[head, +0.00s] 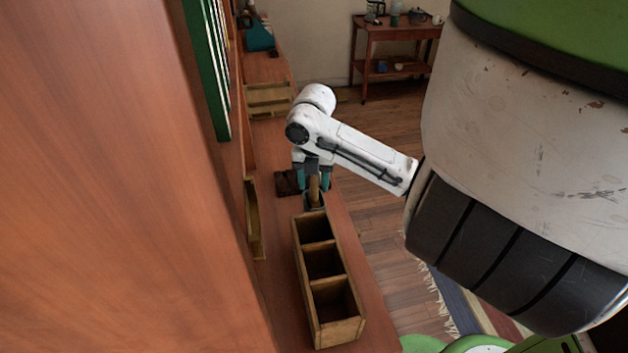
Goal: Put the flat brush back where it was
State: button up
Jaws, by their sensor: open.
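My gripper (313,180) points down over the wooden shelf, past the far end of the compartment box. Its teal fingers are apart, one on each side of a tan upright piece (314,190), which looks like the handle of the flat brush. The piece stands in or just behind a small dark holder (314,203); its lower end is hidden. I cannot tell whether either finger touches it. The wooden box (337,332) with three compartments stands in front of the holder, and its compartments look empty.
A dark brown block (286,184) lies left of my gripper. A thin wooden frame (253,222) stands along the shelf's left side. A wooden crate (268,100) and a teal object (259,36) are farther back. The floor (385,225) drops away right of the shelf.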

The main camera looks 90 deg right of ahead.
notch_tip(320, 180, up, 12)
jog(key=shift+r+p, duration=0.15)
jog(key=shift+p, duration=0.2)
dwell(1.0)
